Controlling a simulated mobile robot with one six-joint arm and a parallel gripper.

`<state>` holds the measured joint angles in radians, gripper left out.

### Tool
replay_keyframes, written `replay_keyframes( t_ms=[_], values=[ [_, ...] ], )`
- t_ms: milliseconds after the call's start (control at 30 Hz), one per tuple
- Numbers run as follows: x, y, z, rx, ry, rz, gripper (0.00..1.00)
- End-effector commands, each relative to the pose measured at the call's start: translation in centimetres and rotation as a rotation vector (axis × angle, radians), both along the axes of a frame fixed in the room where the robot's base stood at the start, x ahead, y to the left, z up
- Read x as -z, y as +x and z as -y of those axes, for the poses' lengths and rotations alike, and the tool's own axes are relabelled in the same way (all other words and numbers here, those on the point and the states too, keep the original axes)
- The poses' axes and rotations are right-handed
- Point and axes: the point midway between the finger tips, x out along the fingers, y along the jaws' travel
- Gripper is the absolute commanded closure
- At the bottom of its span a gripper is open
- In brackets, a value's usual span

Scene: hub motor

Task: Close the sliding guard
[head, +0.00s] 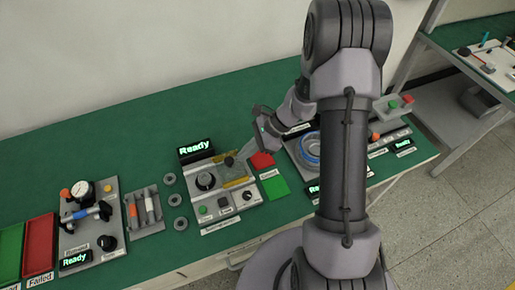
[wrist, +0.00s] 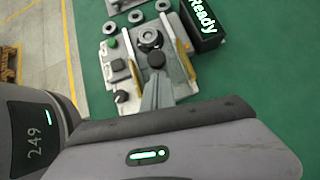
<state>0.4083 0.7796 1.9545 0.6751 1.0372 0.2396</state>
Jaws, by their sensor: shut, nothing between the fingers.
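The station with the sliding guard (head: 236,170) is a grey panel in the middle of the bench, with yellow rails (head: 237,183) on either side. A small dark knob (head: 229,161) stands on the guard; it also shows in the wrist view (wrist: 157,60). A round dark fixture (head: 205,181) lies uncovered at the left end between the rails; it shows in the wrist view (wrist: 150,38). My gripper (head: 238,157) is shut and empty, its tips close beside the knob on the right. Whether they touch it, I cannot tell. The fingers hide part of the guard.
A "Ready" display (head: 195,148) stands behind the station. Buttons and a dial (head: 247,196) line its front. Grey rings (head: 175,198) lie to the left. Red (head: 262,161) and green (head: 275,187) pads lie to the right, near a station with a blue ring (head: 308,150).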

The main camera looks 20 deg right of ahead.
Motion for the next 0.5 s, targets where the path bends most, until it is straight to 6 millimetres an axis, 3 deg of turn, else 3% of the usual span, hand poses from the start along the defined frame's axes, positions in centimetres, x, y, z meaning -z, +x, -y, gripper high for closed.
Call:
replay_keyframes(
  t_ms=[500],
  values=[
    [0.1,0.15,-1.36,-0.001,0.0,0.0,1.0]
  ],
)
